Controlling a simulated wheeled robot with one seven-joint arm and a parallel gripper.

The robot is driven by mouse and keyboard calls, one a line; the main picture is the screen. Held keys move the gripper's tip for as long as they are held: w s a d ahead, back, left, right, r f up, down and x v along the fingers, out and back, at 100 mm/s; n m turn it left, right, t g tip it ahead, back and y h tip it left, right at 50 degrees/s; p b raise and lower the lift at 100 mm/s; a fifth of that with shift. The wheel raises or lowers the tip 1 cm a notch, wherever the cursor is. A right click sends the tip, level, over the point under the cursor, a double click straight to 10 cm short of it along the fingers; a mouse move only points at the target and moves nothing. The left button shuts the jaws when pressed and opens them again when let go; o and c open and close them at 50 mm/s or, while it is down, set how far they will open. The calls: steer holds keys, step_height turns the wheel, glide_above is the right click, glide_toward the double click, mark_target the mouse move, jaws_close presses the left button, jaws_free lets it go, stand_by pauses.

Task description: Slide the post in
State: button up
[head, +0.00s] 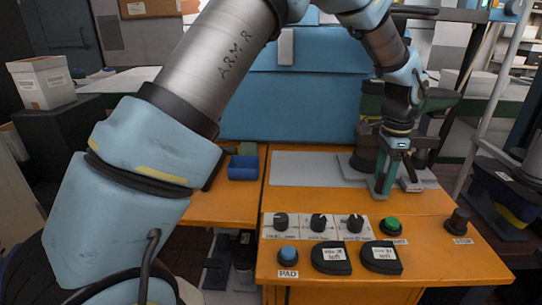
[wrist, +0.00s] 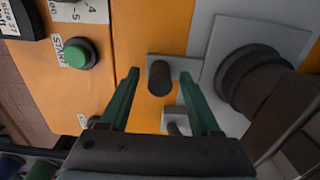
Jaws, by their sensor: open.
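A short dark round post (wrist: 160,78) stands on a small grey plate on the orange bench top in the wrist view. My gripper (wrist: 160,92) is open, with its green fingers on either side of that post. I see no clear contact between fingers and post. A second, smaller grey plate with a dark stub (wrist: 174,122) shows between the fingers, closer to the palm. In the head view my gripper (head: 395,188) points down at the bench beside the grey machine base, and its fingers hide most of the post area.
A thick dark cylinder (wrist: 252,78) on a wide grey plate stands right of the fingers in the wrist view. A green START button (head: 390,224), knobs (head: 318,222) and black labelled blocks (head: 331,258) line the bench front. A blue tray (head: 243,168) sits left.

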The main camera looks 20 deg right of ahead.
steer(key=w+a+b, duration=0.1)
steer(key=a, duration=0.4)
steer(key=w+a+b, duration=0.1)
steer(key=w+a, duration=0.1)
steer(key=a, duration=0.4)
steer(key=w+a+b, duration=0.2)
steer(key=a, duration=0.4)
steer(key=shift+w+a, duration=0.2)
steer(key=shift+w, duration=0.05)
step_height(320, 180, up, 11)
steer(key=w+a+f+n+p, duration=0.1)
steer(key=a+f+n, duration=0.1)
steer(key=a+n, duration=0.3)
steer(key=w+a+f+n+p, duration=0.1)
steer(key=a+n, duration=0.4)
steer(key=a, duration=0.5)
steer(key=shift+w+a+f+t, duration=0.4)
steer(key=shift+w+f, duration=0.4)
steer(key=shift+f, duration=0.1)
steer(key=shift+a, duration=0.1)
